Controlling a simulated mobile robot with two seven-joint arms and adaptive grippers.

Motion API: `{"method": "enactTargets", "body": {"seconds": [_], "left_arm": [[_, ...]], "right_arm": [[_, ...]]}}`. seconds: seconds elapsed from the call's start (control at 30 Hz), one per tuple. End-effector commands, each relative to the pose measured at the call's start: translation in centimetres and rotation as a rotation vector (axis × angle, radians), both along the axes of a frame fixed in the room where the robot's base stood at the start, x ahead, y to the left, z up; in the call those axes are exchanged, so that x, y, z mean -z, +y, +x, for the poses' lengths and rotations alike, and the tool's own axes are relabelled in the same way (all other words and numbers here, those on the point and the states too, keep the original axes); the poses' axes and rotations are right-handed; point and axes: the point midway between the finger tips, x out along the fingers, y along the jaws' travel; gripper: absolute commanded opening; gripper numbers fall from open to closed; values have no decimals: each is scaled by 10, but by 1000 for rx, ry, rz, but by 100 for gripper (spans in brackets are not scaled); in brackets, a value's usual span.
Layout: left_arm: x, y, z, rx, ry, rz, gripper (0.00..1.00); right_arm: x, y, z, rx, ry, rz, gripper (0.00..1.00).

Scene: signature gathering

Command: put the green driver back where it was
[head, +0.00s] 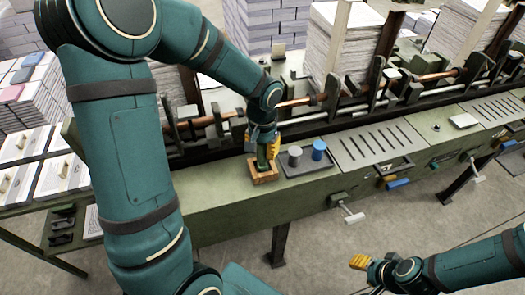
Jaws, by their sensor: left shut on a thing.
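My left gripper (262,140) reaches down over the green machine bench and is shut on the green driver (262,156). The driver stands about upright, with its lower end at a small brown wooden box (265,176). I cannot tell whether it rests on the box floor or hangs just above it. My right gripper (360,262) is at the lower right, away from the bench, with yellow fingers; I cannot tell whether it is open or shut.
A dark tray (305,168) beside the box holds a grey cylinder (294,156) and a blue cylinder (319,150). A slotted plate (375,146) lies right of it. Paper stacks (340,45) and machine levers stand behind. Handles project from the bench front.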

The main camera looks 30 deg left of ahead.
Motion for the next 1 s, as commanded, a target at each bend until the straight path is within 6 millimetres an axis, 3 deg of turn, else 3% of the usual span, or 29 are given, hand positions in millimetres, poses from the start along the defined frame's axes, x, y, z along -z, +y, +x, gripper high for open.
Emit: {"method": "enactTargets", "body": {"seconds": [0.07,0.43,0.47,0.5,0.53,0.87,1.0], "left_arm": [[9,0,-1,0,2,1,0],[13,0,0,0,-1,0,0],[12,0,0,0,0,0,41],[12,0,0,0,0,0,55],[12,0,0,0,0,0,59],[10,0,0,0,-1,0,59],[-2,0,1,-1,-4,0,59]], "right_arm": [[2,0,0,0,0,0,47],[5,0,0,0,0,-1,47],[5,0,0,0,0,-1,47],[4,0,0,0,0,-1,47],[4,0,0,0,0,-1,47],[3,0,0,0,0,-1,47],[-1,0,0,0,-1,0,47]]}}
